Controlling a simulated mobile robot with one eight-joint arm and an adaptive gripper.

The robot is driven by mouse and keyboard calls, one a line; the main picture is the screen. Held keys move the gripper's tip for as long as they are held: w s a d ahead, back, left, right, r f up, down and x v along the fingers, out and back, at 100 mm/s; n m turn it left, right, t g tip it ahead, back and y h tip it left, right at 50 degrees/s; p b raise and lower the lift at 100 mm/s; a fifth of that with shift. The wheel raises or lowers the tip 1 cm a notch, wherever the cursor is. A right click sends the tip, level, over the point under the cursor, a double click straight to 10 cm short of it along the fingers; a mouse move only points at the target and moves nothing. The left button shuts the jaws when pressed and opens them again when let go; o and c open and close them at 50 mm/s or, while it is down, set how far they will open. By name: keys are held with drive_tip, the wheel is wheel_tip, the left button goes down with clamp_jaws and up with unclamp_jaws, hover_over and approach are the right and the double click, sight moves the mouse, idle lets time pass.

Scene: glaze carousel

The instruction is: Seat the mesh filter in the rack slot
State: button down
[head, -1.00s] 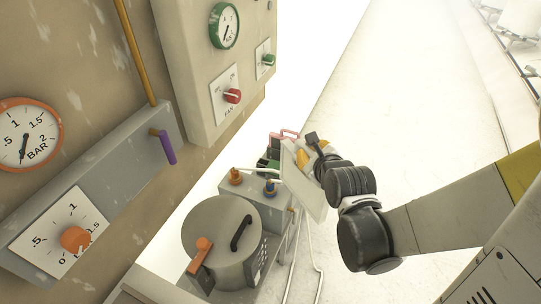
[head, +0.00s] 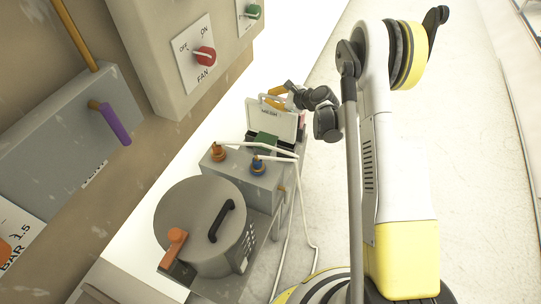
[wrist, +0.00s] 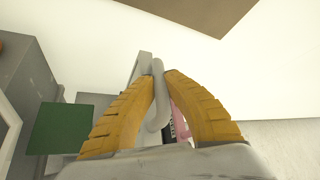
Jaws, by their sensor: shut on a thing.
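My gripper (head: 277,97) has yellow fingers and is shut on a pale panel (head: 287,119) with a small dark label, apparently the mesh filter. In the wrist view my gripper (wrist: 160,78) has its fingers on both sides of a grey rounded bar (wrist: 157,98), which looks like the filter's handle. The panel stands steeply just behind a green block (head: 265,140), at the far end of the grey bench unit. I cannot make out the rack slot or whether the panel touches it. A pink part shows behind the right finger in the wrist view.
A grey box (head: 245,176) with orange and blue fittings stands nearer, with white pipes beside it. A round grey lidded pot (head: 200,225) with an orange handle is in front. The wall panel with a red fan knob (head: 204,56) is at left. Pale floor lies right.

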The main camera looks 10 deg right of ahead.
sight(271, 118)
wheel_tip(271, 118, down, 11)
drive_tip(key=b, duration=0.4)
drive_tip(key=shift+w+f, duration=0.15)
drive_tip(key=shift+f, duration=0.05)
drive_tip(key=shift+r, duration=0.1)
drive_tip(key=c, duration=1.6)
unclamp_jaws()
